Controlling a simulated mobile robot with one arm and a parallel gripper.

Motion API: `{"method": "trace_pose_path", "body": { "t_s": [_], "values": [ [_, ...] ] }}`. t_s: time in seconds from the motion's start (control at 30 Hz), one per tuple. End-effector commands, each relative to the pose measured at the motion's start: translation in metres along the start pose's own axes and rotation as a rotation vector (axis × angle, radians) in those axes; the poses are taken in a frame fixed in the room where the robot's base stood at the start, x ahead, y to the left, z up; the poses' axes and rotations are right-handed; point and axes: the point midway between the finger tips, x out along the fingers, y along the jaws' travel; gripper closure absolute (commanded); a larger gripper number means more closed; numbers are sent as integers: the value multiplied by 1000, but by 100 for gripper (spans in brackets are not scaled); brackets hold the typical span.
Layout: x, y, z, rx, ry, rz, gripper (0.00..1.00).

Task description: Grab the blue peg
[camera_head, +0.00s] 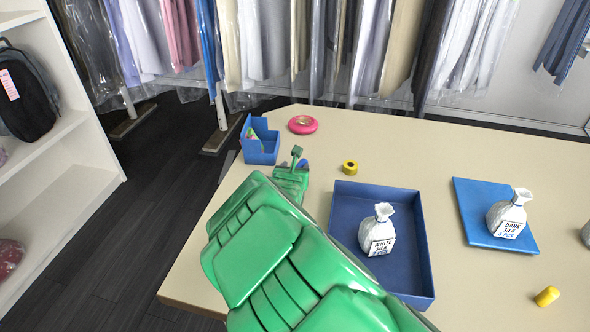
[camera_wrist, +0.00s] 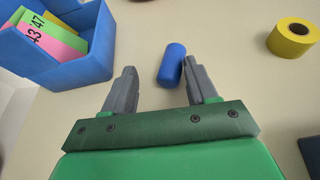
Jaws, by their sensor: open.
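The blue peg (camera_wrist: 172,64) is a short rounded cylinder lying on the tan table in the wrist view. In the head view only a small blue bit of it (camera_head: 305,163) shows beside my gripper. My gripper (camera_wrist: 160,75) is open, its two grey fingers apart with nothing held. The peg lies near the right finger, just inside it and partly ahead of the fingertips. I cannot tell whether the finger touches it. In the head view my green gripper (camera_head: 292,165) is low over the left part of the table (camera_head: 390,150).
A blue box with cards (camera_head: 258,146) stands left of the gripper. A pink tape roll (camera_head: 303,124) and a yellow tape roll (camera_head: 350,167) lie nearby. A blue tray (camera_head: 410,285) holds a white sack (camera_head: 378,232). A second sack (camera_head: 508,212) sits on a flat blue mat (camera_head: 470,205).

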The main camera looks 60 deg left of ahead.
Motion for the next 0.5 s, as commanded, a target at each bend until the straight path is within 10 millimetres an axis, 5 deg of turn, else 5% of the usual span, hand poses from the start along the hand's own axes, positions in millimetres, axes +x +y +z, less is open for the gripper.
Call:
{"method": "trace_pose_path", "body": {
  "t_s": [0.13, 0.5],
  "values": [
    [0, 0, 0, 0, 0, 0, 46],
    [0, 0, 0, 0, -1, 0, 100]
  ]
}}
